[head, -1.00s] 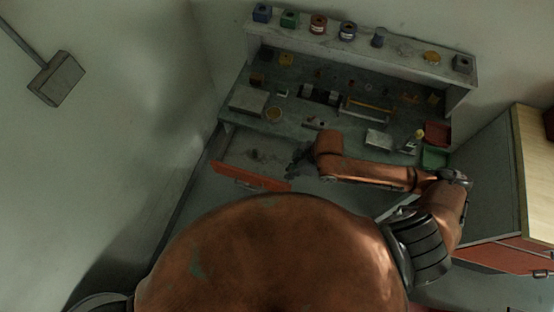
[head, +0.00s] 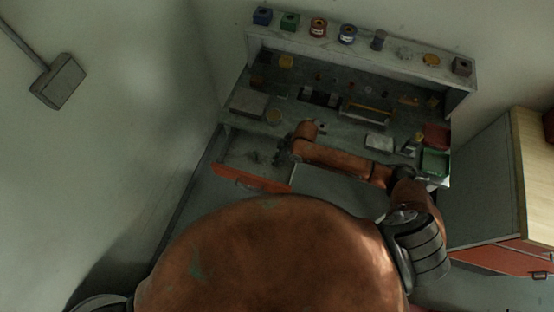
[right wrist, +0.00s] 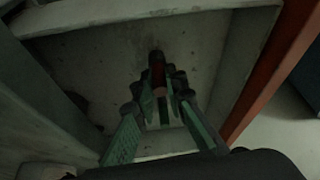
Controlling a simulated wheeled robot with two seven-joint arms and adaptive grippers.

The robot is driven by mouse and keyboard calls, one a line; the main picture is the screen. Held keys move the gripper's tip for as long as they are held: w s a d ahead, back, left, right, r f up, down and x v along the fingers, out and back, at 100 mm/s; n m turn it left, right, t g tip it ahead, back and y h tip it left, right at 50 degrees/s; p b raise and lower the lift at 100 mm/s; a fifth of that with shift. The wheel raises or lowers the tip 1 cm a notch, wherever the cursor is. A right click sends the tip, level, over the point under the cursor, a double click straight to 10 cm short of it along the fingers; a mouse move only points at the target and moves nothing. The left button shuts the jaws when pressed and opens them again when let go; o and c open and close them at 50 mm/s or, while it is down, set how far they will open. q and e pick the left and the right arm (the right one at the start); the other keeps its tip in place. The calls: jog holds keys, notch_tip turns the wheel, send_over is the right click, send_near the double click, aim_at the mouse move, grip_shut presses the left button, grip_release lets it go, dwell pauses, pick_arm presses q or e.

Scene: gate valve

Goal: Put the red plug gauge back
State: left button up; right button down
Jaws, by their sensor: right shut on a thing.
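My right gripper (head: 283,156) is over the right part of an open drawer (head: 236,150) under the workbench. In the right wrist view the gripper (right wrist: 164,88) is shut on the red plug gauge (right wrist: 157,73), a small cylinder with a dark end. The gauge points away from the wrist, towards the drawer's pale bottom (right wrist: 110,62). I cannot tell whether its end touches the bottom. In the head view the gauge is too small and dark to make out. My left gripper is not in view.
The drawer's orange front (head: 250,180) stands close to my arm, and its edge (right wrist: 275,70) runs along the right of the wrist view. The bench (head: 335,128) above holds several small items. A green tray (head: 435,162) is at its right end.

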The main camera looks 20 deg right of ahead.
jog(key=shift+f, duration=0.2)
jog(key=shift+f, duration=0.15)
jog(key=c, duration=2)
grip_release()
jog(key=shift+o, duration=0.2)
jog(key=v, duration=1.2)
jog(key=shift+a, duration=0.1)
